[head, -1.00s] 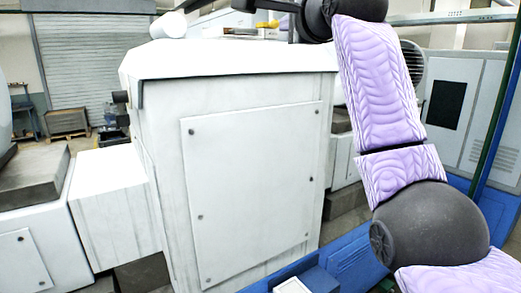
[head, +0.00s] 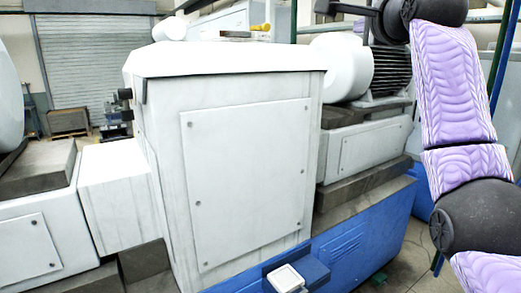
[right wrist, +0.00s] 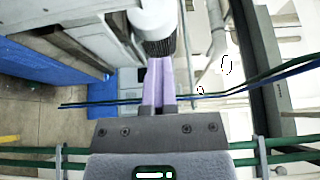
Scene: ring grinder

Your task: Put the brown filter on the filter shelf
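I cannot make out a brown filter or a filter shelf for certain in either view. My right gripper (head: 336,8) is at the top of the head view, beside a dark wrist joint, above the white cylinder and ribbed motor. In the right wrist view its two lilac fingers (right wrist: 160,85) lie close together, with nothing visible held between them. My left gripper is out of view.
A big white machine cabinet (head: 247,180) fills the middle. Right of it are a white cylinder (head: 338,67), a ribbed motor (head: 390,72) and a blue base (head: 362,238). A small white-topped block (head: 285,278) projects from the base. Green and blue bars (right wrist: 255,75) cross the wrist view.

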